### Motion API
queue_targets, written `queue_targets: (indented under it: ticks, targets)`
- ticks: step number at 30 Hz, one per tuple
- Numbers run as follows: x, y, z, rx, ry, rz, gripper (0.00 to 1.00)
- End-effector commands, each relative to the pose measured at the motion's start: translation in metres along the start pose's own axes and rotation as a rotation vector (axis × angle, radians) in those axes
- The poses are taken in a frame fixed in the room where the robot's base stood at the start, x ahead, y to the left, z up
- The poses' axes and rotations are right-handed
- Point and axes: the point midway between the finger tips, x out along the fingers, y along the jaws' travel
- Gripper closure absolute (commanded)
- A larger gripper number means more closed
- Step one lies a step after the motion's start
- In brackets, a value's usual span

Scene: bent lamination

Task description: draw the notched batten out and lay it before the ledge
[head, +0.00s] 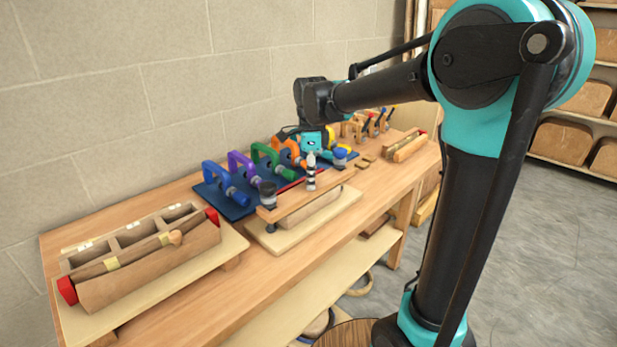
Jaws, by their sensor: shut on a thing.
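My gripper (313,147) is at the end of my arm, over the back middle of the workbench. It is small in the head view and shut, but I cannot make out clearly what is between its fingers. At the front left, a long dark wooden strip with a pale band (140,252) lies along a wooden box. I cannot tell which piece is the notched batten or which edge is the ledge.
Blue, purple, green and orange clamps stand on a blue mat (212,190) by the block wall. A smaller wooden piece (410,148) lies at right. The front bench strip (290,262) is bare.

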Motion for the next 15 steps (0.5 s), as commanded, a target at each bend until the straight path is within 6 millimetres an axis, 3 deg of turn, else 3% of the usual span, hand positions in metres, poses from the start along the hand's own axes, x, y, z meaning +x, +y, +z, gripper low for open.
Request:
queue_targets:
  ticks: [15]
  targets:
    - [-0.001,0.017,-0.017,0.001,0.0,0.0,1.0]
